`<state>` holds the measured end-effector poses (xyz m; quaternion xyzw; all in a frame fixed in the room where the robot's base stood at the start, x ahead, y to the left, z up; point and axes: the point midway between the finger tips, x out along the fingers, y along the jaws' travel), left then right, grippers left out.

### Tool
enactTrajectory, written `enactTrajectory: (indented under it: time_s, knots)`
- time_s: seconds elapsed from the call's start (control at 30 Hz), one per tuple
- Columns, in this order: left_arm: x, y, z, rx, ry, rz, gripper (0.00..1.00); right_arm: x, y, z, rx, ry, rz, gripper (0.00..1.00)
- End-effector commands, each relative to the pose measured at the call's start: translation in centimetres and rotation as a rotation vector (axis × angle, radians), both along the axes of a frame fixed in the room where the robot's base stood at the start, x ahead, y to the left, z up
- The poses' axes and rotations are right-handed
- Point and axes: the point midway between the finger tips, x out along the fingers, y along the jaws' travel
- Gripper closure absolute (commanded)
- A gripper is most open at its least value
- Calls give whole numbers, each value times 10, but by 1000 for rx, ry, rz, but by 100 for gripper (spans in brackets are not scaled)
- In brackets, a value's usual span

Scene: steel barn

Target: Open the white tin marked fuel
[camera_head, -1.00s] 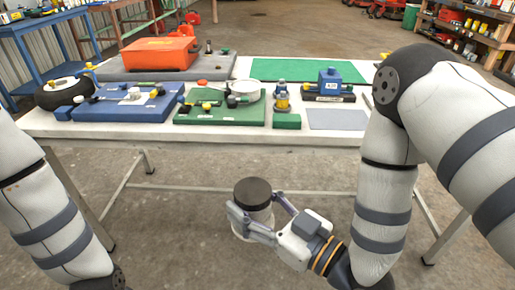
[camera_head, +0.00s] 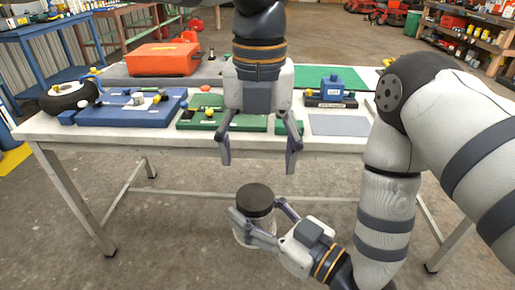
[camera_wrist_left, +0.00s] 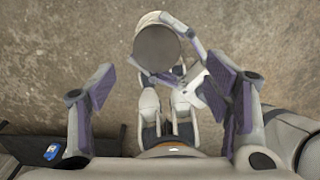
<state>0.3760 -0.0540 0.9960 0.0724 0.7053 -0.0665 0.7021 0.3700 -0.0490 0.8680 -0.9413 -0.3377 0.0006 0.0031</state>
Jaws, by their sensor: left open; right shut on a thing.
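The white tin has a dark round lid (camera_head: 255,197). It is held upright in the air in front of the table, and no marking on it is readable. My right gripper (camera_head: 254,213) is shut around the tin's body, below the lid. My left gripper (camera_head: 258,165) is open and empty, pointing down above and slightly behind the tin in the head view. In the left wrist view the tin's lid (camera_wrist_left: 157,48) shows beyond and between the open left fingers (camera_wrist_left: 160,95), towards the top of the picture. The lid is on the tin.
The white table (camera_head: 330,143) stands behind both grippers. It carries a blue board (camera_head: 115,113), an orange case (camera_head: 165,60), a grey mat (camera_head: 338,125) and a blue block (camera_head: 330,82). Open concrete floor lies below the tin.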

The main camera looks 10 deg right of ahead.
Motion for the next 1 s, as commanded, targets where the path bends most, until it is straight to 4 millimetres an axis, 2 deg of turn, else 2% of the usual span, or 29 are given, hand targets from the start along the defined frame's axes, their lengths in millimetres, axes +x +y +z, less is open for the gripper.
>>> enactTrajectory:
  time_s: [0.2,0.33,0.5,0.7,0.77,0.93,1.0]
  knots:
    - [-1,1,-43,3,4,-2,29,0,0,1,2,-2,0,100]
    - [-1,1,-63,1,2,-1,29,0,0,1,2,-2,0,100]
    - [-1,1,-75,0,1,-1,29,0,0,1,1,-3,0,100]
    - [-1,1,-75,0,0,-1,29,0,0,1,1,-3,0,100]
    - [-1,1,-75,0,0,-1,40,0,0,1,1,-3,0,100]
    - [-1,0,-75,-2,1,-2,79,0,0,1,3,-3,1,100]
    - [-1,0,-75,-3,2,-2,79,0,1,2,3,-4,2,100]
